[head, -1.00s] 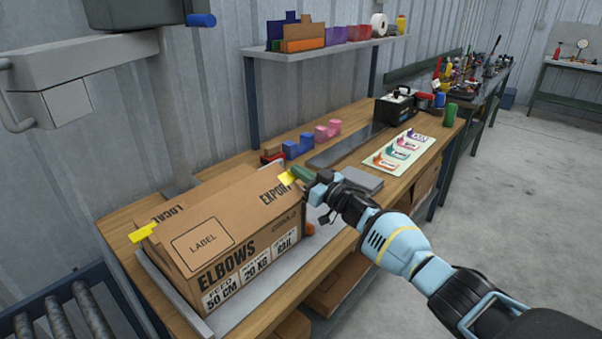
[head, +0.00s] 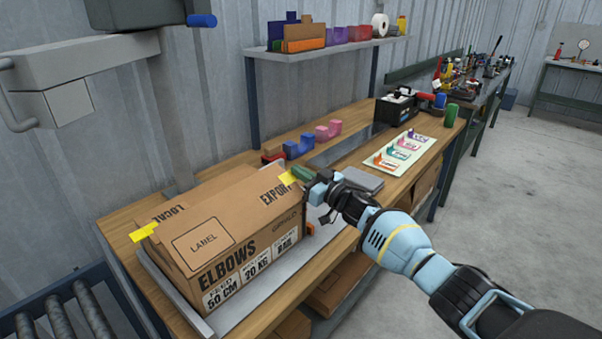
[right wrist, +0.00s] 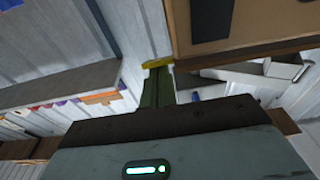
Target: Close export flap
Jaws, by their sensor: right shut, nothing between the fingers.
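A brown cardboard box (head: 255,242) marked ELBOWS stands on the bench at the left. Its flap marked EXPORT (head: 258,198) lies over the top, with a yellow tab (head: 288,178) at its right end. A flap marked LOCAL (head: 170,214) shows behind it, with another yellow tab (head: 144,233) at the left. My right gripper (head: 301,174) is shut and empty, its green fingertips at the right yellow tab. In the right wrist view, the fingers (right wrist: 157,85) reach the yellow tab (right wrist: 158,63); I cannot tell whether they touch. My left gripper is not in view.
A grey tray (head: 225,318) lies under the box. A grey block (head: 362,180) sits beside my right gripper. A shelf (head: 325,48) hangs above the bench. A roller conveyor (head: 75,315) is at the lower left.

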